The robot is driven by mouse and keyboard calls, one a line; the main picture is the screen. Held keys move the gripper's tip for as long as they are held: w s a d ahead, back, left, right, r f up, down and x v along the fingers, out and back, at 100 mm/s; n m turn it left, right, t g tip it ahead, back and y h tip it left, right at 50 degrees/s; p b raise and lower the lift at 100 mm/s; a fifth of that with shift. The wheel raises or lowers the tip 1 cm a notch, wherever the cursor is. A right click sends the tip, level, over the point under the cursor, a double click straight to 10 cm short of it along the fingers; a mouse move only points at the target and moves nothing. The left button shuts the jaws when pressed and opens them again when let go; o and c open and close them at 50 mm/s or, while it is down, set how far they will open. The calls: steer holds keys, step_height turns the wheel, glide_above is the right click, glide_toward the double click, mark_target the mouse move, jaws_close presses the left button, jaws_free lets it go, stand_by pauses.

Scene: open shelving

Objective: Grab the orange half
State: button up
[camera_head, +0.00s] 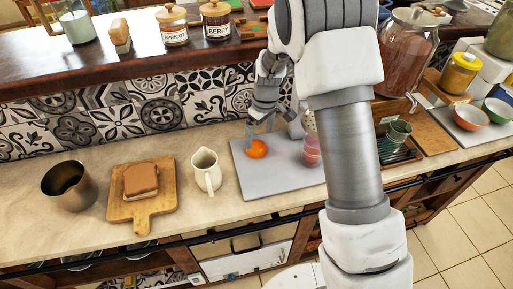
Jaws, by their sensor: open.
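The orange half (257,149) is a small bright orange piece on a light grey board (262,180) on the counter. My gripper (260,130) points down just above and around the top of the orange half. One finger shows at its left side, the other to its right. The jaws are open. Whether the fingers touch the fruit cannot be told from this view. My arm covers the right part of the scene.
A pink cup (312,155) stands on the board to the right. A cream jug (206,170) stands left of the board. Bread on a wooden board (143,217) and a metal pot (68,186) are further left. A raised shelf (130,65) with jars runs behind.

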mark_target(256, 145)
steer(key=shift+w+a+f, duration=0.1)
steer(key=shift+f, duration=0.75)
steer(key=shift+w+a+f, duration=0.15)
steer(key=shift+f, duration=0.7)
steer(key=shift+w+a+f, duration=0.1)
steer(key=shift+f, duration=0.75)
steer(key=c, duration=1.2)
steer(key=shift+r, duration=0.15)
